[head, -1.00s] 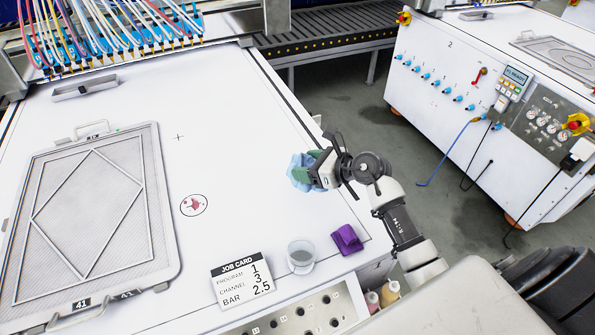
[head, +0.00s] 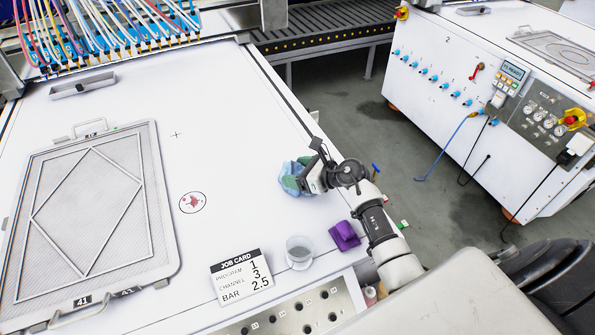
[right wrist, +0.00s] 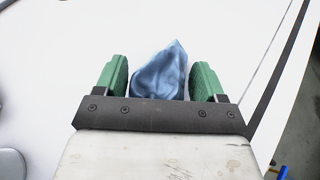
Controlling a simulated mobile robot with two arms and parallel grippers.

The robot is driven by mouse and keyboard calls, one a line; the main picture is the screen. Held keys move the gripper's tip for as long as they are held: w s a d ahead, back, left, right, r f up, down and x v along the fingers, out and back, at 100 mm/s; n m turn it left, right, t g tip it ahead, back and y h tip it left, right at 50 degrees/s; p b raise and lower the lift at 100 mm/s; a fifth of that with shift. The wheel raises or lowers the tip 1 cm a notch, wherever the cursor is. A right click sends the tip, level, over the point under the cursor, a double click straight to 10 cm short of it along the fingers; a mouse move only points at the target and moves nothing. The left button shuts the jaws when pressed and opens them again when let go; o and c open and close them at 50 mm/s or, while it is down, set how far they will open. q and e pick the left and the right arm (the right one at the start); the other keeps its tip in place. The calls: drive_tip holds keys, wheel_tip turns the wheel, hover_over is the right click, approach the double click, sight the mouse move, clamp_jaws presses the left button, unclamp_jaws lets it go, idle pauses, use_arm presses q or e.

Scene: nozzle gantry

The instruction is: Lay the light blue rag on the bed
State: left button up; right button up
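The light blue rag (head: 290,178) is bunched between the green finger pads of my right gripper (head: 297,174), over the right part of the white bed (head: 240,115). I cannot tell whether the rag's underside touches the bed. My left gripper is not in view.
A framed mesh screen (head: 92,210) lies at left. Bed around the red-marked circle (head: 192,202) is clear.

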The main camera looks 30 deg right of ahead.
drive_tip(key=shift+o, duration=1.4)
drive_tip(key=shift+r, duration=0.1)
drive_tip(key=shift+s+d, duration=0.25)
drive_tip(key=shift+s, duration=0.05)
drive_tip(key=b+v, duration=0.1)
drive_tip(key=v, duration=0.9)
drive_tip(key=shift+s+d+r+b, duration=0.1)
drive_tip(key=shift+s+b, duration=0.05)
drive_tip(key=shift+b, duration=0.2)
drive_tip(key=shift+s+d+r, duration=0.2)
drive_tip(key=shift+s+r, duration=0.05)
drive_tip(key=shift+s, duration=0.05)
